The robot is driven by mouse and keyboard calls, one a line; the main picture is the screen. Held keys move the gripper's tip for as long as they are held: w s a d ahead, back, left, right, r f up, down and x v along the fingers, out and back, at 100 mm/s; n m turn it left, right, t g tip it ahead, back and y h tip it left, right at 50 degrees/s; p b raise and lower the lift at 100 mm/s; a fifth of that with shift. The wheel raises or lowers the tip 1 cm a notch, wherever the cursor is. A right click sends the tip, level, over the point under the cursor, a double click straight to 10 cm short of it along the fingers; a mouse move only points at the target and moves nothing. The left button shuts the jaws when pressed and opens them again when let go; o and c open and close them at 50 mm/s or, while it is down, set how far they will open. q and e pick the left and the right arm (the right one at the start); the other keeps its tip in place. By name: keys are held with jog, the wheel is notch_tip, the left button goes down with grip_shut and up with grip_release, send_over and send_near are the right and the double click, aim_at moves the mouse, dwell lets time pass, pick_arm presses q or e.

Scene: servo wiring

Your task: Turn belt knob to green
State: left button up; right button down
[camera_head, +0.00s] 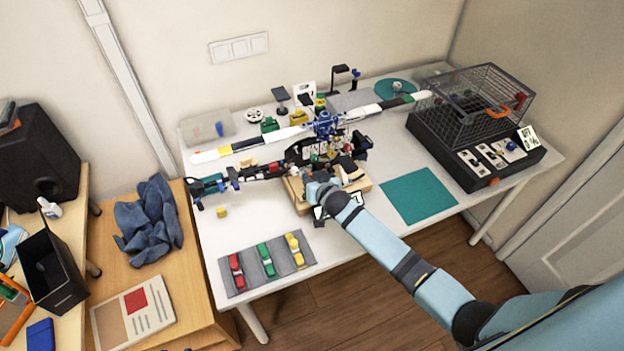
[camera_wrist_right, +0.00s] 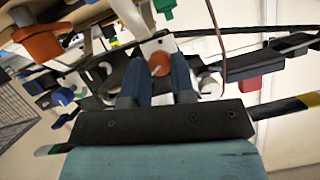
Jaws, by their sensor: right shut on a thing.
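In the right wrist view an orange-red round knob (camera_wrist_right: 160,63) sits on a small white plate (camera_wrist_right: 158,46), between the two blue-grey fingers of my right gripper (camera_wrist_right: 160,78). The jaws are shut on the knob. No green mark can be made out around it, so its setting cannot be told. In the head view my right gripper (camera_head: 318,190) reaches to the front of the helicopter-like model (camera_head: 324,124) at the table's middle. The knob is hidden there behind the gripper and small parts. My left gripper is not in view.
Red, green and yellow toy cars on a grey mat (camera_head: 229,286) lie front left. A teal mat (camera_head: 419,196) is right of my arm. A black wire cage on a switch box (camera_head: 440,143) stands far right. Small parts crowd the model; white table is free front centre.

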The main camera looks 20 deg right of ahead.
jog(key=n+h+b, duration=0.1)
jog(key=n+b, duration=0.1)
jog(key=shift+a+f+n+h, duration=0.2)
jog(key=shift+n+h, duration=0.1)
jog(key=shift+h, duration=0.1)
jog(key=n+h+b, duration=0.1)
jog(key=n+b, duration=0.1)
jog(key=shift+b, duration=0.3)
jog(key=shift+a+n+h+b, duration=0.1)
jog(key=shift+n+h+b, duration=0.4)
jog(key=shift+b, duration=0.1)
jog(key=shift+r, duration=0.15)
jog(key=c, duration=0.9)
grip_release()
jog(key=shift+c, duration=0.2)
